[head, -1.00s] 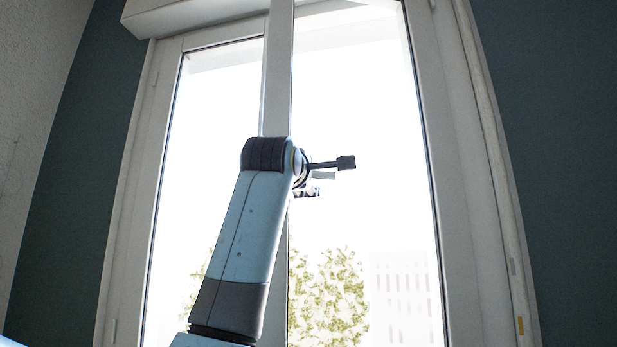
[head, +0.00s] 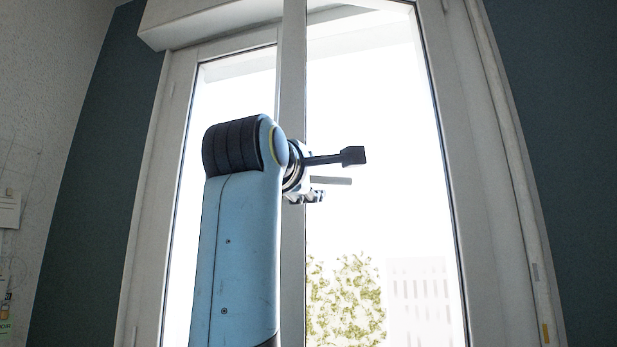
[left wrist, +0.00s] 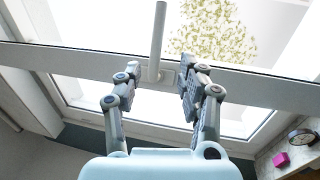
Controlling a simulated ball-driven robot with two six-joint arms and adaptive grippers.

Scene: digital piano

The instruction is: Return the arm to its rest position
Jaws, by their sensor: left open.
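My left arm (head: 243,235) stands upright in the head view, in front of the window. The right gripper is in neither view.
A white-framed window (head: 380,120) fills the middle of the head view, with dark walls (head: 550,150) on both sides. In the left wrist view, a window handle (left wrist: 157,45) shows beyond the fingers. A pink cube (left wrist: 281,159) and a round dark object (left wrist: 301,137) lie on a ledge.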

